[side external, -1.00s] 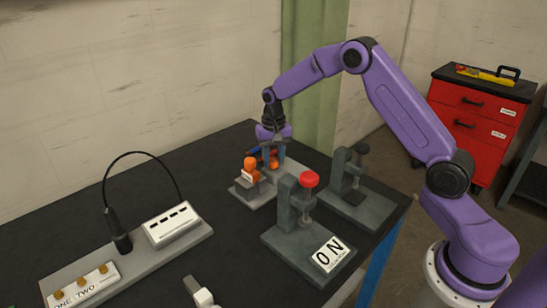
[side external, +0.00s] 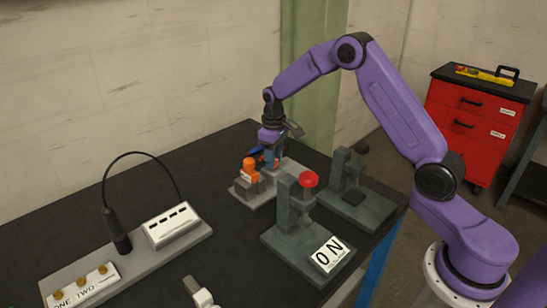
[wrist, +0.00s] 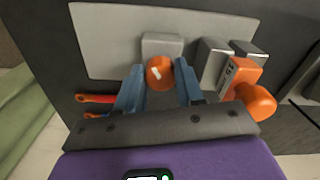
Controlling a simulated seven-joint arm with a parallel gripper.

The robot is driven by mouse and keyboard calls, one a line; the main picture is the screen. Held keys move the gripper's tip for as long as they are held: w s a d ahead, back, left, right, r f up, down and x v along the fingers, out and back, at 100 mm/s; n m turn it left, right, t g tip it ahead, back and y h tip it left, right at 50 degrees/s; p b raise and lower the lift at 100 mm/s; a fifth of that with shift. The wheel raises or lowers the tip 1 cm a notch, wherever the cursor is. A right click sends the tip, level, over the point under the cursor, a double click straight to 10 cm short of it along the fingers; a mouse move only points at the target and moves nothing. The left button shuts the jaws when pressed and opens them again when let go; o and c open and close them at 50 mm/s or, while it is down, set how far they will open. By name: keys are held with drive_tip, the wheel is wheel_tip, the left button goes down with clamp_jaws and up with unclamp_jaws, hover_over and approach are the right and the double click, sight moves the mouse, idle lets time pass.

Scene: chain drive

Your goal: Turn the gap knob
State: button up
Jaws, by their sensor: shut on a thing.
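In the wrist view, an orange round knob (wrist: 159,73) with a white mark sits between the two blue fingers of my gripper (wrist: 160,82), which is shut on it. The knob is in front of a light grey block on a grey base plate (wrist: 110,38). In the side view my gripper (side external: 271,160) points down over this fixture, and its fingers largely hide the held knob. Another orange knob (wrist: 256,100) stands to the right on an orange labelled block (wrist: 238,75); it also shows in the side view (side external: 249,164). The label is too small to read.
Red and blue tool handles (wrist: 96,98) lie beside the fixture. In the side view, a stand with a red knob (side external: 308,180) and a stand with a black knob (side external: 361,147) are close on the right. A white slotted box (side external: 171,224) and a cabled black plug (side external: 117,232) are at left.

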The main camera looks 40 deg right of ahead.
drive_tip(key=n, duration=0.5)
drive_tip(key=shift+w+d+n, duration=0.1)
drive_tip(key=shift+n, duration=0.2)
drive_tip(key=n, duration=0.5)
drive_tip(key=shift+w+n, duration=0.1)
drive_tip(key=shift+n, duration=0.3)
drive_tip(key=o, duration=1)
drive_tip(key=shift+o, duration=0.2)
drive_tip(key=shift+r, duration=0.1)
wheel_tip(320, 180, up, 17)
drive_tip(key=shift+r, duration=0.15)
